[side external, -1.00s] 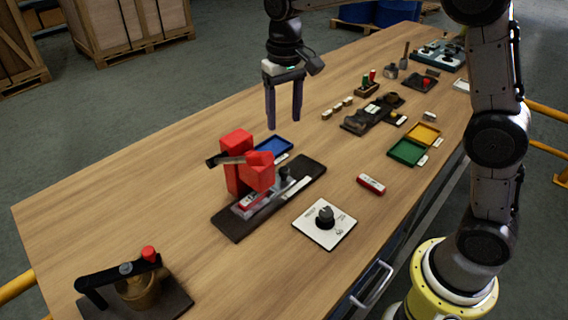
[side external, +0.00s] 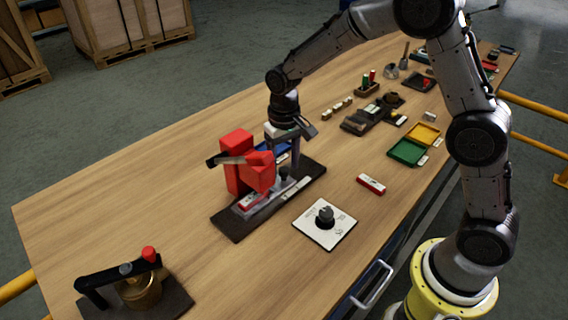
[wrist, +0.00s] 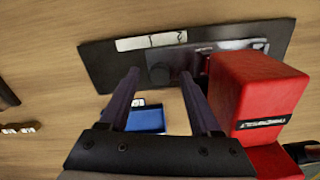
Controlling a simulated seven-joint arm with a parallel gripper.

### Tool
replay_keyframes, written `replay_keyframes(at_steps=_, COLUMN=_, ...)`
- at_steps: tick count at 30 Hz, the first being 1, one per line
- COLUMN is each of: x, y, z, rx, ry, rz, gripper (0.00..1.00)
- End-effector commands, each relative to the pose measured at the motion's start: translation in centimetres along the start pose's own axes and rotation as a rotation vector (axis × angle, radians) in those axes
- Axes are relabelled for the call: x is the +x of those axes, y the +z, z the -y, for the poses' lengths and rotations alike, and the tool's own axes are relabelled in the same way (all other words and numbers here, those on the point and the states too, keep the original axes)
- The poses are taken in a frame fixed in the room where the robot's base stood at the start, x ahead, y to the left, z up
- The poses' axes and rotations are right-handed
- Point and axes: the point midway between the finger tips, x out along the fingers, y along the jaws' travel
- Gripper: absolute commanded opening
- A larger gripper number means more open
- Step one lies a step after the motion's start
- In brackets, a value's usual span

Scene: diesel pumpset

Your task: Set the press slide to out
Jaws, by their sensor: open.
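The press, a red block body (side external: 247,165) with a lever, stands on a long dark base plate (side external: 236,225). It also shows in the wrist view (wrist: 268,88), at the right. A grey slide with a dark round knob (side external: 284,174) lies on the base beside the red body. In the wrist view the knob (wrist: 160,75) appears between my fingertips. My gripper (side external: 284,163) is open and points down over the base, close to the red body. One finger is partly hidden behind the press in the side view. I cannot tell whether a finger touches the knob.
A blue tray (wrist: 147,119) lies right behind the press. A white plate with a black dial (side external: 325,222) and a red-and-white block (side external: 371,184) lie to the right. Green (side external: 406,152) and yellow trays lie farther back.

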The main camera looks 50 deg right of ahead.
Motion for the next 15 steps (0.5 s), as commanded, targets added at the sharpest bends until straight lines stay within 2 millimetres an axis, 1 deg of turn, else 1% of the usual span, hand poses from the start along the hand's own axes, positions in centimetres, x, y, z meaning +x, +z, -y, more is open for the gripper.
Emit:
replay_keyframes(at_steps=9, x=0.26, y=0.02, z=-0.01, rx=0.000, ry=0.000, rz=0.000, gripper=0.64)
replay_keyframes(at_steps=11, x=0.25, y=0.02, z=0.00, rx=0.000, ry=0.000, rz=0.000, gripper=0.53)
replay_keyframes(at_steps=15, x=0.23, y=0.01, z=0.00, rx=0.000, ry=0.000, rz=0.000, gripper=0.28)
